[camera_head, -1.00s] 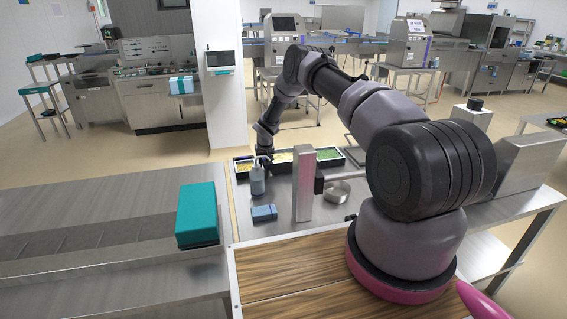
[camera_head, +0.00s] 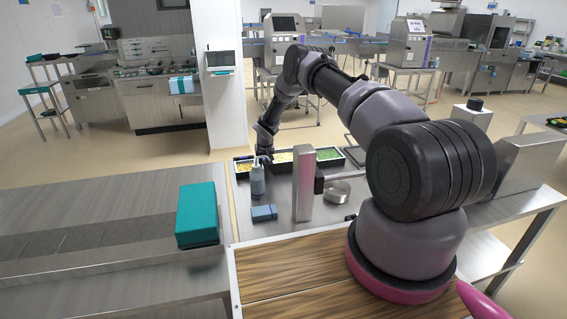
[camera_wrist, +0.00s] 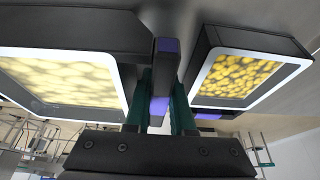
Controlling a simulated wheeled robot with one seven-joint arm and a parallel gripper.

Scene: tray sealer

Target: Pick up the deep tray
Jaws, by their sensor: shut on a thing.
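Black trays with pale rims stand in a row at the back of the steel table in the head view: a yellow-filled one (camera_head: 243,169), a pale yellow one (camera_head: 283,157) and a green one (camera_head: 330,155). My gripper (camera_wrist: 164,95) is down at the gap between the yellow and pale trays. The wrist view shows the pale tray (camera_wrist: 130,85) at left and the yellow tray (camera_wrist: 202,48) at right. The green fingers are shut on a dark, purple-faced piece (camera_wrist: 166,47) between them. I cannot tell whether it belongs to a tray, or which tray is the deep one.
A grey-blue bottle (camera_head: 257,182) stands right in front of the trays. A small blue box (camera_head: 264,212), a steel post (camera_head: 303,185) and a round metal bowl (camera_head: 337,192) are nearer. A teal box (camera_head: 198,214) sits on the conveyor at left.

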